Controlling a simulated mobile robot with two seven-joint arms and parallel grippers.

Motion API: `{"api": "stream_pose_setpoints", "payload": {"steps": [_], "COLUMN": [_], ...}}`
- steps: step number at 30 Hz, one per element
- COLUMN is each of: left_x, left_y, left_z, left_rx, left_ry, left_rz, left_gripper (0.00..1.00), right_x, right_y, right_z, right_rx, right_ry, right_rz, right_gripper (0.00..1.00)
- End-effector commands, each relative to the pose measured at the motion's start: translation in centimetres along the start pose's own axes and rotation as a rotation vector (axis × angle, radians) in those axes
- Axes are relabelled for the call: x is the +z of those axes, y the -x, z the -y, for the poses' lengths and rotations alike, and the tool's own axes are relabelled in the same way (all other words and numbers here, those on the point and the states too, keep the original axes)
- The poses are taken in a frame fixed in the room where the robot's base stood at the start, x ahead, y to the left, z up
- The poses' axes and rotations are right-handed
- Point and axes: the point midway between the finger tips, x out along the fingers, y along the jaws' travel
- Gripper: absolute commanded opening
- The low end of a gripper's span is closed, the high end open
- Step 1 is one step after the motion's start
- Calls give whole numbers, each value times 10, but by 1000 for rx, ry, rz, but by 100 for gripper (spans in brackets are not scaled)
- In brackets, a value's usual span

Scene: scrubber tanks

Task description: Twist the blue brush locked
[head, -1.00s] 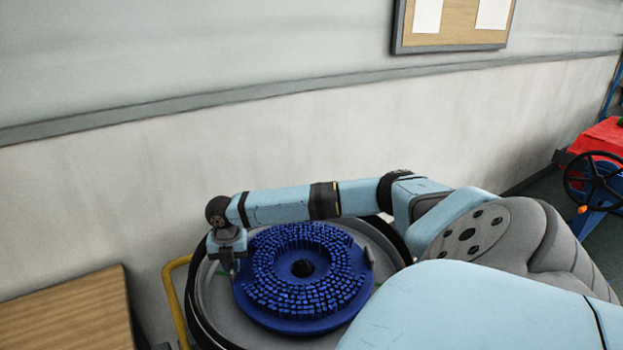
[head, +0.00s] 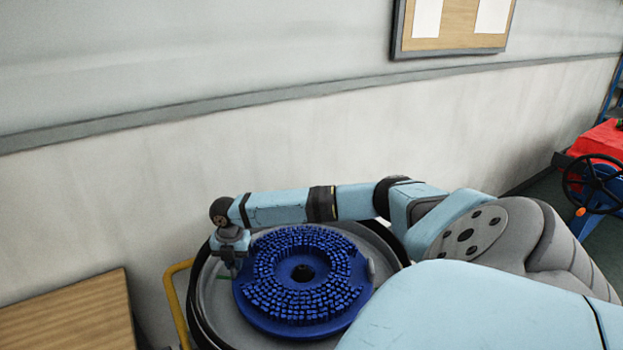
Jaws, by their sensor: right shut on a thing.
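The blue brush (head: 268,322) is a round disc with a ring of blue bristles and a dark hole in its middle. It lies bristles up on the round grey base of the scrubber (head: 213,300). My right gripper (head: 234,268) points down at the brush's left edge and is shut on its rim. The fingertips are small and partly hidden. A small grey tab (head: 371,268) shows at the brush's right edge. A bit of green marking (head: 222,278) shows on the base beside the gripper. My left gripper is not in view.
A yellow bar (head: 176,300) runs along the scrubber's left side. A wooden table top (head: 70,315) is at lower left. The wall stands close behind. A red and blue machine with a black handwheel (head: 592,184) is at far right.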

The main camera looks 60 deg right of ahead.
Motion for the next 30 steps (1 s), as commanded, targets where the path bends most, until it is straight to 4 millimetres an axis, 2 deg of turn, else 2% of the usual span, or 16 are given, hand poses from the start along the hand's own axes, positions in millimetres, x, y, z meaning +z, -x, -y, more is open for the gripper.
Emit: {"api": "stream_pose_setpoints", "payload": {"steps": [21, 22, 25, 30], "left_x": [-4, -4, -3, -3], "left_y": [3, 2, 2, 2], "left_z": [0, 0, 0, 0], "left_rx": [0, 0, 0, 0], "left_ry": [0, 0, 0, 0], "left_rz": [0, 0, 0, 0], "left_gripper": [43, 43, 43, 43], "right_x": [8, 7, 7, 7], "right_y": [1, 0, 0, 0], "right_z": [0, 0, 0, 0], "right_rx": [1, 1, 1, 1], "right_ry": [-39, -37, -37, -37], "right_rz": [0, 0, 0, 0], "right_gripper": [0, 22, 45, 45]}}
